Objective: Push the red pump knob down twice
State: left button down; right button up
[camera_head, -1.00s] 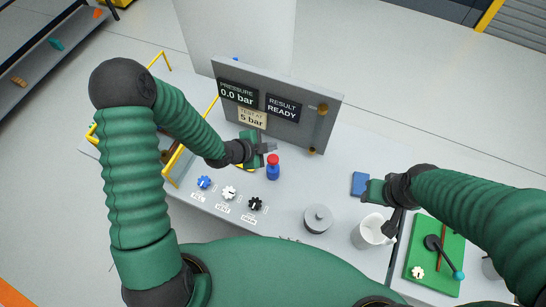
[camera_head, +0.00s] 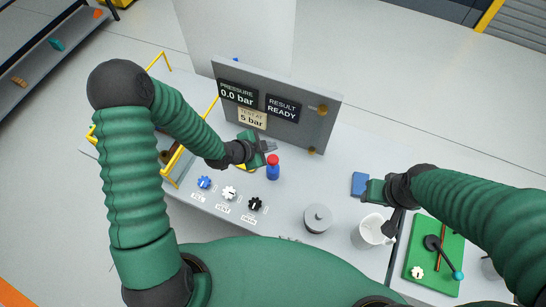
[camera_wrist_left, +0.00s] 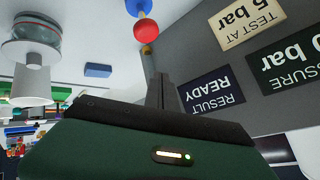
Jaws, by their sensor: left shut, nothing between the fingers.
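The red pump knob (camera_head: 272,159) sits on top of a small blue pump body (camera_head: 273,174) that stands upright on the grey bench. My left gripper (camera_head: 269,147) is shut and empty, just behind the knob on its display-panel side. In the left wrist view the red knob (camera_wrist_left: 147,30) shows beyond the dark fingers (camera_wrist_left: 160,92), with a visible gap in that picture. Whether the fingers touch the knob in the head view is not clear. My right gripper (camera_head: 370,190) is at the right of the bench near a blue block; its fingers are not clear.
The display panel (camera_head: 310,123) behind the pump reads 0.0 bar, READY and test at 5 bar. Several knobs (camera_head: 229,192) line the front left. A grey round weight (camera_head: 317,218), white cup (camera_head: 369,232), blue block (camera_head: 359,183) and green board (camera_head: 420,255) are to the right.

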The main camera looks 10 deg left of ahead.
aim_at(271, 160)
pick_arm(q)
notch_tip(271, 160, up, 4)
jog(key=n+p, duration=0.4)
jog(key=n, duration=2.9)
jog(key=shift+f+n+p, duration=0.15)
jog(key=shift+n+p, duration=0.15)
jog(key=shift+f, duration=0.1)
notch_tip(271, 160, down, 8)
jog(key=b, duration=0.7)
jog(key=shift+w+f+b, duration=0.1)
jog(key=shift+f+b, duration=0.25)
jog(key=shift+b, duration=0.05)
